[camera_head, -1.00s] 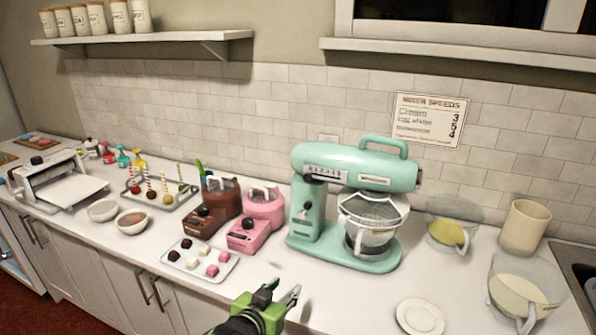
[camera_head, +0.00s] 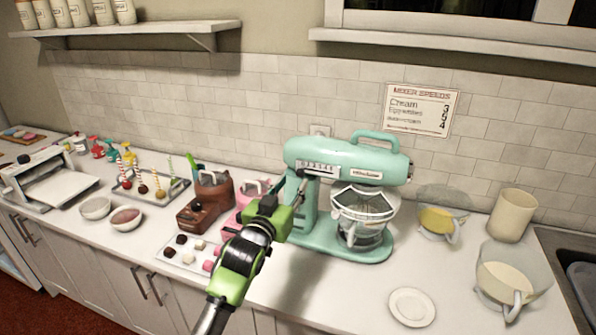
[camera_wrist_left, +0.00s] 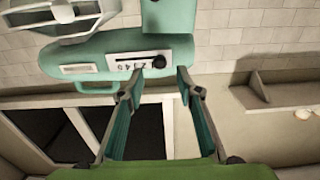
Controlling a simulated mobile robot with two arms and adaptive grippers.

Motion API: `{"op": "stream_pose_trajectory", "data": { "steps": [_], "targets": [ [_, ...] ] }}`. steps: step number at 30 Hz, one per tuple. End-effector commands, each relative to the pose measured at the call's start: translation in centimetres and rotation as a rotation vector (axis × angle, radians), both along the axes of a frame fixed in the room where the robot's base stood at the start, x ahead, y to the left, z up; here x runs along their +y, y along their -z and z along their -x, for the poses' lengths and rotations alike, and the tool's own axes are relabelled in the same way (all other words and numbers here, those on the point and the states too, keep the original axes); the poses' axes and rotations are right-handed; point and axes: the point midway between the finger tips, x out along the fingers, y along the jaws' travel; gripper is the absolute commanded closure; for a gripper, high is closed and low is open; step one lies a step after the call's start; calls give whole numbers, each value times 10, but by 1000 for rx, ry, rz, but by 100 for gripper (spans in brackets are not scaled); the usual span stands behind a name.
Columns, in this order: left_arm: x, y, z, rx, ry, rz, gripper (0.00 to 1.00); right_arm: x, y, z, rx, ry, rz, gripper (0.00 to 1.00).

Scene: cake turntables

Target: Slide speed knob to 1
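The mint-green stand mixer (camera_head: 350,165) stands on the counter right of centre, with a speed scale (camera_head: 318,168) on its upper side. In the left wrist view, which shows the mixer upside down, the scale (camera_wrist_left: 130,64) carries numbers, and the black speed knob (camera_wrist_left: 159,61) sits at one end of it. My left gripper (camera_head: 288,190) is raised in front of the mixer's left side. In the left wrist view its two fingers (camera_wrist_left: 157,84) are spread apart and empty, with the knob beyond the gap between them. Contact with the knob is not visible. My right gripper is not in view.
A brown machine (camera_head: 205,205) and a pink one (camera_head: 252,190), partly hidden by my arm, stand left of the mixer. A sweets tray (camera_head: 168,252) lies in front. A plate (camera_head: 412,307) and bowls stand right. A "Mixer speeds" sign (camera_head: 420,110) hangs on the wall.

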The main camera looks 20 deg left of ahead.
Motion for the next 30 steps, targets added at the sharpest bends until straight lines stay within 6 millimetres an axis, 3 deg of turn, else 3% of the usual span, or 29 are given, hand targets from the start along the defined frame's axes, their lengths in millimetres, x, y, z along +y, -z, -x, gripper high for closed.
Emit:
{"op": "stream_pose_trajectory", "data": {
  "steps": [3, 9, 23, 27, 30],
  "targets": [
    [-1, -3, -22, 1, 0, 0, 68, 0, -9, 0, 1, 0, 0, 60],
    [-2, -1, -45, 1, 0, 0, 68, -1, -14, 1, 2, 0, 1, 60],
    [-2, 1, -55, 0, 1, 0, 68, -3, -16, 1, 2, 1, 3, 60],
    [-2, 1, -55, 1, 1, 0, 100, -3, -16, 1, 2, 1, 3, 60],
    [-2, 1, -55, 1, 1, 0, 100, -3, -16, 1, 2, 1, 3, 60]
  ]
}}
